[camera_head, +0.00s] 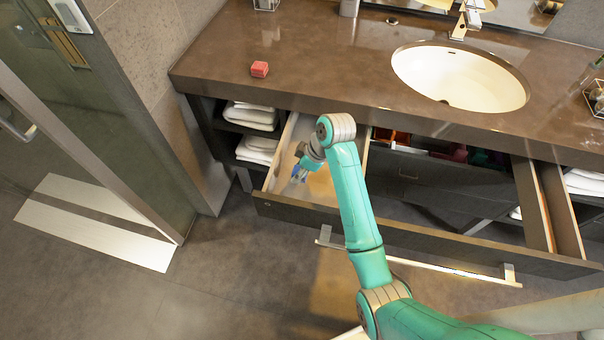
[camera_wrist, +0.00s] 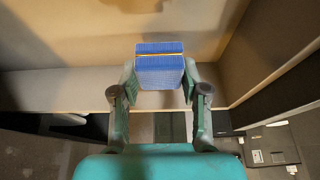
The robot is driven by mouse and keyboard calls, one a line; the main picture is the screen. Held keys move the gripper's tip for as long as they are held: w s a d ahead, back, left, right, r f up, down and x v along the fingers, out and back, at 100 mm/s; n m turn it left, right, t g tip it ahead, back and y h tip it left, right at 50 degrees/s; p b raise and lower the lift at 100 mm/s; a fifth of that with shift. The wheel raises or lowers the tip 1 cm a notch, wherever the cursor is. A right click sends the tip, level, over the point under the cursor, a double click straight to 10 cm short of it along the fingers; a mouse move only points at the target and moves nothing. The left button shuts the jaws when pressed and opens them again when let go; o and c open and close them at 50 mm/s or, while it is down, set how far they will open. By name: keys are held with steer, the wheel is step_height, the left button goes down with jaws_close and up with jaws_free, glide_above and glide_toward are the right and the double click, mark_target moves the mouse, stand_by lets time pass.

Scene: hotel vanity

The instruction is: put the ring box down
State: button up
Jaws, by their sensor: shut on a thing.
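A blue ring box (camera_wrist: 160,72) with a thin gold seam is held between the two fingers of my gripper (camera_wrist: 159,82) in the wrist view. In the head view my gripper (camera_head: 299,172) points down over the left compartment of the open drawer (camera_head: 420,237). The box is small and mostly hidden there. I cannot tell whether it touches the drawer floor (camera_head: 322,187).
Folded white towels (camera_head: 252,115) sit on shelves left of the drawer. Coloured items (camera_head: 402,138) show farther right, under the counter.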

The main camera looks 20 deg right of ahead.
mark_target(300, 184)
steer(key=shift+f, duration=2.1)
steer(key=shift+f, duration=0.1)
steer(key=o, duration=1)
steer(key=shift+o, duration=0.2)
steer(key=v, duration=1.2)
steer(key=shift+s, duration=0.1)
